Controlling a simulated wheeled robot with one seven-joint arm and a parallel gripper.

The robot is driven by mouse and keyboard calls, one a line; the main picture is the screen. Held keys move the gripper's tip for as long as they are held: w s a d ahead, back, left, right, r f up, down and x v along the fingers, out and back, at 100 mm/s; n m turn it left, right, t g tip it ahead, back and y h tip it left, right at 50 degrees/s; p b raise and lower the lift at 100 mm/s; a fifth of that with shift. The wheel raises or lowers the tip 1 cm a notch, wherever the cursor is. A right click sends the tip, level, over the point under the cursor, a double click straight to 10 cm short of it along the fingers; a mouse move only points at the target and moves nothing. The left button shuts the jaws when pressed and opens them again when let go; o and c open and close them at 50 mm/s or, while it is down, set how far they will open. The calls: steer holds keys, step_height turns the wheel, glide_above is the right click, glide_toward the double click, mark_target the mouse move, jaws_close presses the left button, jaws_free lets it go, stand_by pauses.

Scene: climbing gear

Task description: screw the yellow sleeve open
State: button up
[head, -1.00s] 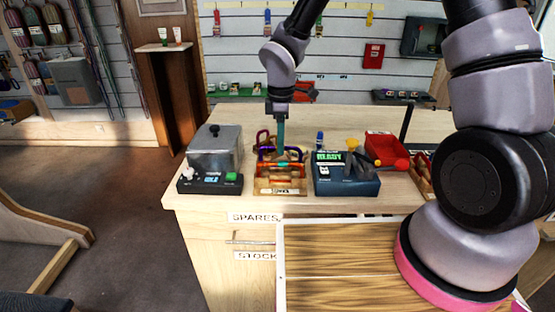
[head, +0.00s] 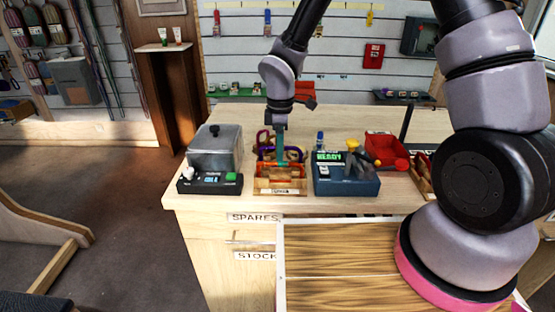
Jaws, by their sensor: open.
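My gripper (head: 281,152) points straight down over the wooden rack (head: 280,192) at the middle of the counter. Its fingers are open, with their tips among the carabiners there. An orange-red carabiner (head: 292,171) is at the front of the rack, close to the fingertips. A purple carabiner (head: 266,153) stands behind it. I cannot make out a yellow sleeve on either; the fingers cover part of them, and the view is too small to tell contact.
A blue box (head: 347,186) with a green display stands right of the rack, with a yellow piece (head: 352,144) behind it. A grey-lidded machine (head: 215,150) stands left. The counter behind the rack is partly clear.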

steer(key=shift+w, duration=0.75)
steer(key=shift+r, duration=0.15)
stand_by(0.3)
steer(key=shift+r, duration=1.3)
steer(key=shift+s, duration=0.75)
steer(key=shift+f, duration=0.15)
